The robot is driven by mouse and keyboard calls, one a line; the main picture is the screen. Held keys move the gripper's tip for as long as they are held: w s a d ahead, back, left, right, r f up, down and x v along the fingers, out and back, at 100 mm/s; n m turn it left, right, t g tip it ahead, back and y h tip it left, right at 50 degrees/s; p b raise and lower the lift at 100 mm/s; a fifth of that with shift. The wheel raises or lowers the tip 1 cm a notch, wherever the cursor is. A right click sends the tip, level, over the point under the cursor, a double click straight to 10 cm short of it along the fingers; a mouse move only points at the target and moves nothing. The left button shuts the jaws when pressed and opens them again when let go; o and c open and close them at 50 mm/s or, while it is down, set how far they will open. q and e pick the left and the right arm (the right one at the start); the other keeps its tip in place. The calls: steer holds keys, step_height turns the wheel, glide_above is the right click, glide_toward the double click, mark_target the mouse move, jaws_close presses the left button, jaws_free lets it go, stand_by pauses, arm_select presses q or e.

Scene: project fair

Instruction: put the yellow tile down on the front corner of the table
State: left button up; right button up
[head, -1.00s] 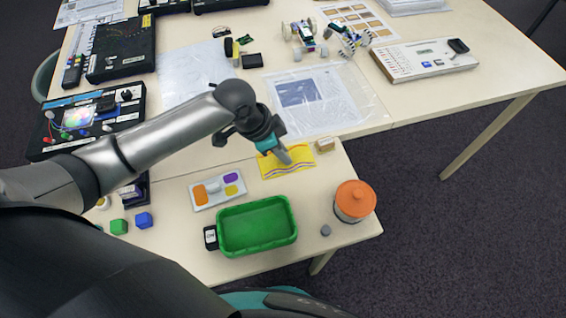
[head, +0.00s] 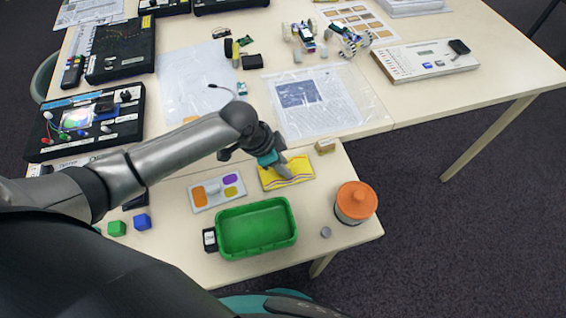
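The yellow tile (head: 297,166), a flat rectangle with wavy red and white lines, is at the near table section, behind the green tray. My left gripper (head: 284,174) reaches over it from the left. Its fingers look shut on the tile and cover part of its middle. Whether the tile touches the tabletop is hard to tell. The near table (head: 326,254) has its front right corner beside the orange-lidded jar. My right gripper is not in view.
The green tray (head: 257,252) stands in front of the tile. Bare tabletop shows between tile and jar.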

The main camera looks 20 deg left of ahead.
arm_select(q)
steer(key=shift+o, duration=0.8)
steer(key=shift+r, duration=0.25)
steer(key=p+v, duration=0.1)
steer(key=v, duration=1)
steer(key=shift+a+r+p, duration=0.15)
steer(key=shift+r+p, duration=0.2)
steer(key=shift+p, duration=0.05)
steer(key=shift+s, duration=0.15)
